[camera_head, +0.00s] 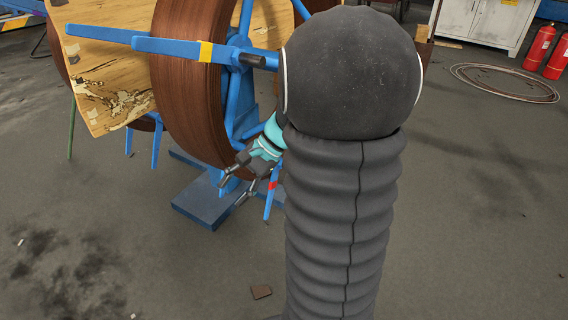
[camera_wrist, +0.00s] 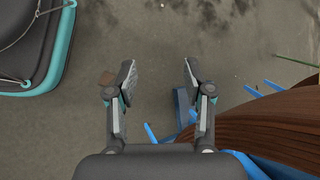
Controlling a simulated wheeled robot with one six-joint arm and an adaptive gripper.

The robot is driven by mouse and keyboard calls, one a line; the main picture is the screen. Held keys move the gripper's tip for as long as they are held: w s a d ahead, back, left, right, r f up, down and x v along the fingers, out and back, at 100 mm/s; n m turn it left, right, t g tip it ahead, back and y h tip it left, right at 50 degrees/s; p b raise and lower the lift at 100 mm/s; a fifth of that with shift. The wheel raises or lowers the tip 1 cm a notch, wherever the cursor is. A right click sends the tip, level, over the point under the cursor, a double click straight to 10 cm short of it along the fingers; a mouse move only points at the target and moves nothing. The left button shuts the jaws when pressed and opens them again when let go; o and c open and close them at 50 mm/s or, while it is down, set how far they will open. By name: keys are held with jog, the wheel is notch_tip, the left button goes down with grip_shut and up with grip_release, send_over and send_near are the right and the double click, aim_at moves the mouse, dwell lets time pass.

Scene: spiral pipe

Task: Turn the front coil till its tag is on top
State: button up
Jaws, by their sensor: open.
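The front coil (camera_head: 190,100) is a thick brown ring on a blue reel with long arms; the near part of it shows at the lower right of the wrist view (camera_wrist: 275,120). One blue arm pointing left carries a yellow band (camera_head: 206,52). A red band (camera_head: 272,185) sits on a blue arm pointing down, beside my gripper. I cannot tell which band is the coil's tag. My gripper (camera_head: 231,190) is open and empty, low by the coil's lower right edge. In the wrist view its fingers (camera_wrist: 158,72) are apart with bare floor between them. My arm hides the reel's right side.
A blue stand foot (camera_head: 205,200) rests on the floor under the coil. A worn wooden disc (camera_head: 110,85) stands behind it at left. Fire extinguishers (camera_head: 539,48), a hose loop (camera_head: 500,82) and a white cabinet (camera_head: 480,20) are back right. Floor in front is mostly clear.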

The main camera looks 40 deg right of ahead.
jog(key=w+d+f+m+t+y+p, duration=0.1)
jog(key=w+d+f+m+t+y, duration=0.15)
jog(key=d+f+m, duration=0.4)
jog(key=w+d+f+m+t+y+p, duration=0.1)
jog(key=w+d+m+t, duration=0.3)
jog(key=d, duration=0.6)
jog(key=s+d+f+m+t+h+p, duration=0.1)
jog(key=s+d+f+m+t+h, duration=0.1)
jog(key=d+f+m+t, duration=0.45)
jog(key=s+d+f+m+t+h+p, duration=0.1)
jog(key=s+d+f+m+h, duration=0.2)
jog(key=d, duration=0.7)
jog(key=shift+y, duration=0.25)
jog(key=shift+f+p+x, duration=0.15)
jog(key=shift+x, duration=2.25)
jog(key=shift+f+p+x, duration=0.1)
jog(key=shift+f+x, duration=0.05)
jog(key=shift+x, duration=2.3)
jog(key=shift+f+p+x, duration=0.15)
jog(key=shift+x, duration=2.25)
grip_shut()
